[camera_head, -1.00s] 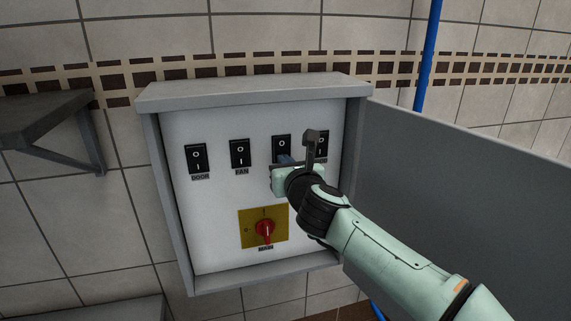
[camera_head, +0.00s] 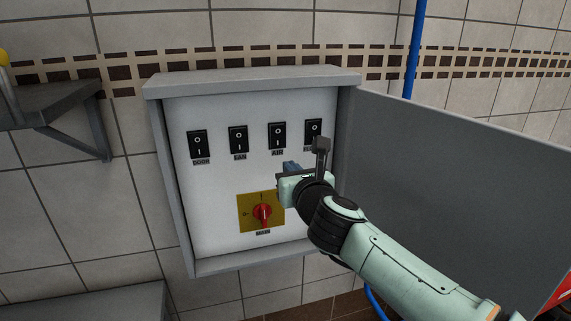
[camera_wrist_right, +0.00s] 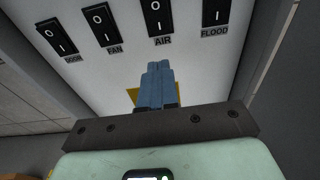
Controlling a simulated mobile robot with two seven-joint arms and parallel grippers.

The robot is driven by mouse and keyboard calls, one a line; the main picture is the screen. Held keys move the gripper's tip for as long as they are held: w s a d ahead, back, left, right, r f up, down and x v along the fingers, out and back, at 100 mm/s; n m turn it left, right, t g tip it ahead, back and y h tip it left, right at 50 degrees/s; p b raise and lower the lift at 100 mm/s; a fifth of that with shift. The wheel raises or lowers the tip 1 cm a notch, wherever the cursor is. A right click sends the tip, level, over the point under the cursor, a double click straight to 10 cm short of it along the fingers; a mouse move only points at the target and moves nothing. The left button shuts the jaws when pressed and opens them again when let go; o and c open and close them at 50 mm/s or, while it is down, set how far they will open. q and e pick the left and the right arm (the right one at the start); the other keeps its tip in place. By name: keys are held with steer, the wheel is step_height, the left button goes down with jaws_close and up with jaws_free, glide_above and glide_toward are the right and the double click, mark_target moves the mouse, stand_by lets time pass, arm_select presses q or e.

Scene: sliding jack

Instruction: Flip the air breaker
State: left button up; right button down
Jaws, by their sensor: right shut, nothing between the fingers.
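The black AIR breaker (camera_head: 277,135) is the third switch in the row on the white panel (camera_head: 210,190) of the open grey box. It also shows in the right wrist view (camera_wrist_right: 156,18), above the fingers. My right gripper (camera_head: 290,167) is shut and empty, its blue fingertips (camera_wrist_right: 157,70) together, just below the AIR label and apart from the breaker in the picture. How far the tips are from the panel I cannot tell. My left gripper is not in view.
The DOOR (camera_head: 198,144), FAN (camera_head: 238,139) and FLOOD (camera_head: 313,131) breakers share the row. A red MAIN rotary switch (camera_head: 263,212) on a yellow plate sits below. The box's open door (camera_head: 450,180) spreads to the right. A grey shelf (camera_head: 50,108) is at left.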

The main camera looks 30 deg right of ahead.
steer(key=s, duration=0.3)
steer(key=s+a, duration=0.1)
steer(key=shift+s+f+b, duration=0.3)
steer(key=shift+s+f, duration=0.1)
